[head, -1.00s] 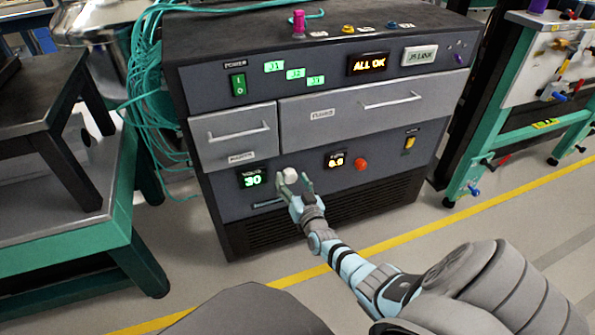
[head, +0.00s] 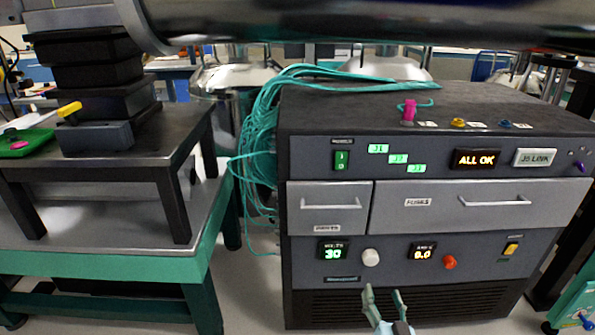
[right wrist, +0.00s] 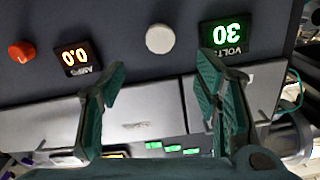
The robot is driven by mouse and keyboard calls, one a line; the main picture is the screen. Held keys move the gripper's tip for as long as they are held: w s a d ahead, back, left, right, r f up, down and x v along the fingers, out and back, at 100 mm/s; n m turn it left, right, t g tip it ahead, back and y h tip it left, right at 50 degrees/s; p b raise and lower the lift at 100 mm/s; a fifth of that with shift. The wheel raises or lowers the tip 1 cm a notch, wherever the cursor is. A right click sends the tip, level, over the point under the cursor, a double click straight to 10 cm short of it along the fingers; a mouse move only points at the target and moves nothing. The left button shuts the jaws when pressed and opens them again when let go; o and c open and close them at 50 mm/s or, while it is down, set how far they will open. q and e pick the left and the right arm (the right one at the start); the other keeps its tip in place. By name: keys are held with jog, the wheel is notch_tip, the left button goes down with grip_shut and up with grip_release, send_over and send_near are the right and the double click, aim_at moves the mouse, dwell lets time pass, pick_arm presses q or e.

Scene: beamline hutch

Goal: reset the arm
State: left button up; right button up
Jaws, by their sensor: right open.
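The grey control cabinet (head: 330,267) stands ahead with its front facing me. Its panel has a lit green power switch (head: 341,160), green J1, J2 and J3 tags, an ALL OK display (head: 477,159) and a J5 LINK plate (head: 535,157). Lower down are a volts display (head: 333,251) reading 30, a white knob (head: 370,257), an amps display (head: 423,252) reading 0.0 and a red button (head: 450,262). My right gripper (head: 384,294) is open and empty below the white knob. In the right wrist view the knob (right wrist: 159,39) shows beyond the spread fingers (right wrist: 160,85), apart from them. My left gripper is out of view.
Two closed drawers cross the cabinet front, the left one (head: 330,222) smaller than the right one (head: 415,224). A magenta plug (head: 409,111) stands on top. Teal cables (head: 256,145) hang at its left side. A green-framed bench (head: 110,266) stands at left.

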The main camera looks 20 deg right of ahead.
jog(key=s+a+f+n+g+y, duration=0.25)
jog(key=a+f+y, duration=0.2)
jog(key=a, duration=0.25)
jog(key=s+a+f+n+g+y, duration=0.1)
jog(key=a+f+n+g+y, duration=0.3)
jog(key=a, duration=0.3)
jog(key=s+f+g+h, duration=0.2)
jog(key=s+f+g, duration=0.3)
jog(key=s, duration=0.4)
pick_arm(q)
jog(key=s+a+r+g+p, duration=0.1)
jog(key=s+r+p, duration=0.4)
jog(key=p, duration=1)
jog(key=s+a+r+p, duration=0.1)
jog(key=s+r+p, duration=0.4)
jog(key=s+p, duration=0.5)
jog(key=p, duration=0.6)
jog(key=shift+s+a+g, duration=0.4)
pick_arm(e)
jog(key=s+d+r+g, duration=0.1)
jog(key=s+r, duration=0.3)
jog(key=s, duration=0.9)
jog(key=s+d+r+g+h, duration=0.1)
jog(key=s+r+g, duration=0.2)
jog(key=s, duration=1)
notch_tip(320, 180, up, 2)
jog(key=shift+s+d+r, duration=0.15)
jog(key=shift+d+r, duration=0.05)
jog(key=shift+d, duration=0.1)
jog(key=shift+h, duration=0.25)
